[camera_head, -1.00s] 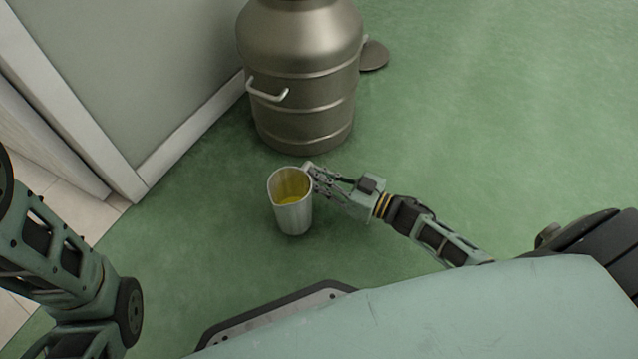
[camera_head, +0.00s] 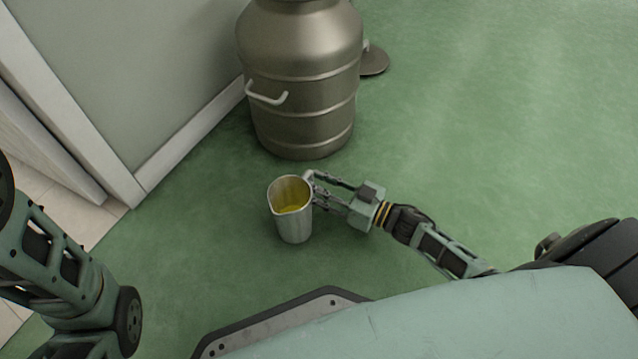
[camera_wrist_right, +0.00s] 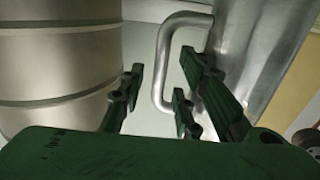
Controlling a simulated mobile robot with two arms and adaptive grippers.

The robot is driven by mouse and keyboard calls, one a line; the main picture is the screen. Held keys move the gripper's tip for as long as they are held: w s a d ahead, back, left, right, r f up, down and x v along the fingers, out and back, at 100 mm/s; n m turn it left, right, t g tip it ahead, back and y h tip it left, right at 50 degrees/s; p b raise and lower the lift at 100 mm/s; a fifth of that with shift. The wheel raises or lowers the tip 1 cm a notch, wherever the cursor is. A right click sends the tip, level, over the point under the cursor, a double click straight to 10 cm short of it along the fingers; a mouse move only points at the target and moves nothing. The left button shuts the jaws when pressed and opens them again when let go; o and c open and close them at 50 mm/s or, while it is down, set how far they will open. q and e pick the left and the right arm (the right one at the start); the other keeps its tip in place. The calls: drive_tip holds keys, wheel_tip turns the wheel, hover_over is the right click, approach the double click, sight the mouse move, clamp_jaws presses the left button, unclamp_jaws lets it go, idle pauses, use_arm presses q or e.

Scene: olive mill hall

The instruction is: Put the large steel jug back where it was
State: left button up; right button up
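The large steel jug (camera_head: 292,222) stands upright on the green floor in the head view, with yellow-green oil inside. My right gripper (camera_head: 313,188) is at its right side, its fingers spread apart. In the right wrist view the jug (camera_wrist_right: 262,50) is at the upper right, and its handle (camera_wrist_right: 162,65) lies between the open fingers of my right gripper (camera_wrist_right: 160,95), with gaps visible on both sides. My left arm shows at the left edge of the head view, but its gripper is out of view.
A big metal can (camera_head: 305,110) with a side handle stands just behind the jug; it fills the left of the wrist view (camera_wrist_right: 60,70). A round lid (camera_head: 374,62) lies on the floor beside it. A wall panel (camera_head: 130,75) is at the left. Floor to the right is clear.

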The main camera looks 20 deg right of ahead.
drive_tip(key=p+v, duration=0.6)
drive_tip(key=v, duration=0.6)
drive_tip(key=shift+r, duration=0.15)
